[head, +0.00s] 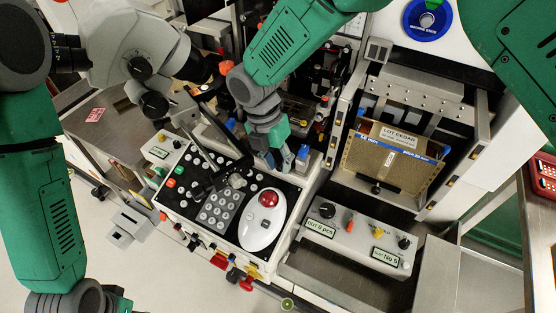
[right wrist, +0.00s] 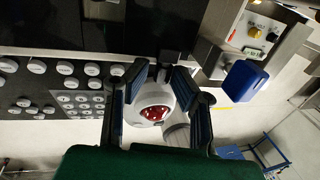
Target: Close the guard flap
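I cannot tell for sure which part is the guard flap; the area behind my right gripper is crowded and partly hidden by it. My right gripper (head: 280,163) points down just behind the control panel (head: 183,203), left of a small blue-topped part (head: 303,152). In the right wrist view its two blue-padded fingers (right wrist: 157,100) stand apart, with nothing held between them. A blue block (right wrist: 245,83) is to the right of the fingers there. Only a dark bit of my left gripper (head: 115,301) shows at the bottom left edge; its fingers are not clear.
The white trackball unit with a red ball (head: 264,215) lies on the panel in front of my right gripper. A microscope head (head: 135,50) stands at the upper left. A lot magazine (head: 392,160) and a knob box (head: 358,238) are at the right.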

